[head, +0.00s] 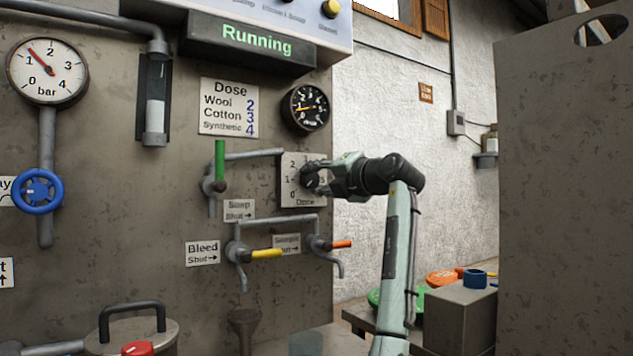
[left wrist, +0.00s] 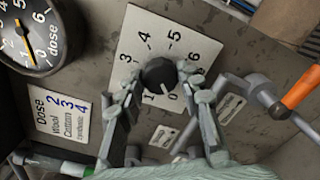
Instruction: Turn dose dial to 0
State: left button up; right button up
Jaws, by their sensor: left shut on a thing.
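The dose dial is a black round knob (left wrist: 160,75) on a white square plate (left wrist: 134,42) marked 0 to 6. In the head view the left gripper (head: 318,178) covers much of the knob and the right part of the plate (head: 291,196). My right gripper is in neither view.
A black dose gauge (head: 306,108) and a dose chart (head: 229,107) are on the panel. A green-handled valve (head: 220,165) is left of the dial; yellow (head: 267,254) and orange (head: 341,244) valve handles are below.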

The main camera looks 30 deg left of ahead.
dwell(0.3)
pick_arm(q)
jog(key=o, duration=1.2)
jog(key=shift+c, duration=0.2)
jog(key=shift+d, duration=0.1)
jog(key=v, duration=1.2)
jog(key=b+v, duration=0.1)
jog(key=v, duration=0.8)
